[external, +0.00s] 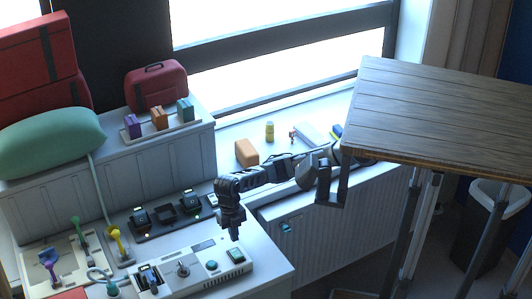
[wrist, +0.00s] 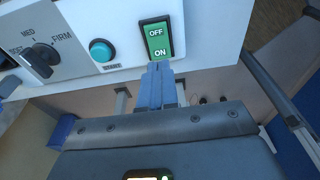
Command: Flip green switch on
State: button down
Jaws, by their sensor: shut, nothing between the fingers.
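The green switch (wrist: 157,39) is a rocker in a black frame, marked OFF at the top and ON at the bottom in the wrist view. I cannot tell which half is pressed in. In the external view the switch (external: 236,255) sits at the right end of the white control panel (external: 205,281). My gripper (wrist: 160,66) is shut and empty, its fingertips at the ON end of the switch in the wrist view. I cannot tell whether they touch it. In the external view my gripper (external: 234,238) points down just above the switch.
A teal round button (wrist: 102,50) and a grey dial (wrist: 40,58) are left of the switch. A dark tray (external: 165,217) with black devices lies behind the panel. A wooden tabletop (external: 450,105) stands at the right. Coloured handles (external: 75,222) stand at the left.

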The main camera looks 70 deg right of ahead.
notch_tip(320, 180, up, 8)
jog(key=f, duration=0.1)
send_over(239, 256)
jog(key=w+d, duration=0.3)
jog(key=shift+r, duration=0.25)
jog(key=shift+w+d+f+g+y+b, duration=0.1)
jog(key=shift+w+g+y+b, duration=0.25)
jog(key=shift+b, duration=2.15)
jog(key=shift+w+d+g+y+b, duration=0.1)
jog(key=shift+g+y+b, duration=0.35)
jog(key=shift+b, duration=2.05)
jog(key=x, duration=1.4)
jog(key=shift+w+d, duration=0.2)
jog(key=shift+d, duration=0.1)
